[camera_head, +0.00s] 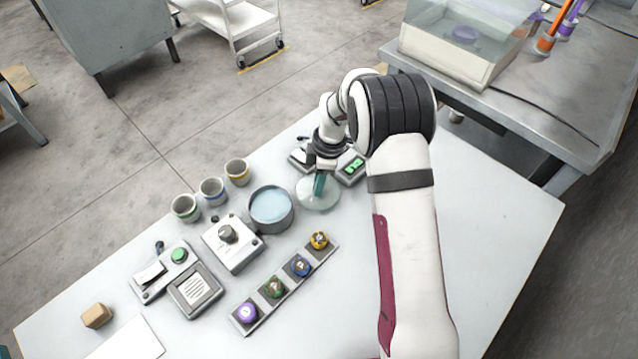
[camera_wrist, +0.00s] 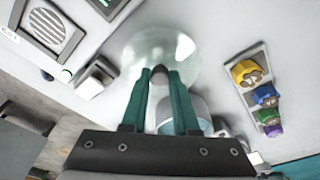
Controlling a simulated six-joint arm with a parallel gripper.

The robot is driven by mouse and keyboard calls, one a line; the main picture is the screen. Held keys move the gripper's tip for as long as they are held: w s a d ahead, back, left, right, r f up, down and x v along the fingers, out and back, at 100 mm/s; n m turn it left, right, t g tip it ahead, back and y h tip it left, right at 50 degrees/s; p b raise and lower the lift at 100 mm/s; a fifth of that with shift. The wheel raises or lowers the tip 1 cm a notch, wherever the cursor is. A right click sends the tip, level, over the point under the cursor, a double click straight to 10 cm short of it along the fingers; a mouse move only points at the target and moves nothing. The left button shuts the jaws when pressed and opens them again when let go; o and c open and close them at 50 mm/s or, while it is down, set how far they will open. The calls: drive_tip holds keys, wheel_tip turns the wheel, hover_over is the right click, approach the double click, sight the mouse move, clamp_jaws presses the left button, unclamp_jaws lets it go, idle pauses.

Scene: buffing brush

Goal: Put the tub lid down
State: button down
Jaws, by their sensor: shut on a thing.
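The tub lid (camera_head: 318,196) is a clear, pale round disc with a small grey knob. It is right of the tub (camera_head: 270,208), a round grey vessel with light blue contents, open at the top. My gripper (camera_head: 319,186) points down with teal fingers over the lid. In the wrist view the fingers of my gripper (camera_wrist: 160,74) are shut on the knob of the lid (camera_wrist: 165,45). The tub (camera_wrist: 190,108) shows partly behind the fingers there. I cannot tell whether the lid touches the table or hangs just above it.
A strip of coloured knobs (camera_head: 286,287) lies in front of the tub. A dial box (camera_head: 232,243) and several cups (camera_head: 212,190) stand to its left. A device with a green display (camera_head: 352,167) is close behind the lid. The table (camera_head: 490,215) is clear at right.

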sight(326, 190)
drive_tip(key=shift+f, duration=0.65)
drive_tip(key=shift+f, duration=0.15)
drive_tip(key=c, duration=0.7)
unclamp_jaws()
wheel_tip(326, 190, up, 12)
drive_tip(key=d, duration=0.2)
drive_tip(key=s+d+r+m, duration=0.2)
drive_tip(key=s+r+m, duration=0.75)
drive_tip(key=s, duration=0.35)
drive_tip(key=s+m, duration=0.4)
drive_tip(key=s, duration=0.2)
drive_tip(key=s+d+m, duration=0.1)
drive_tip(key=s+m, duration=0.4)
drive_tip(key=s, duration=0.2)
drive_tip(key=s+d+f+m, duration=0.1)
drive_tip(key=s+m, duration=0.4)
drive_tip(key=s, duration=0.1)
drive_tip(key=shift+s+f, duration=0.1)
drive_tip(key=shift+s, duration=0.3)
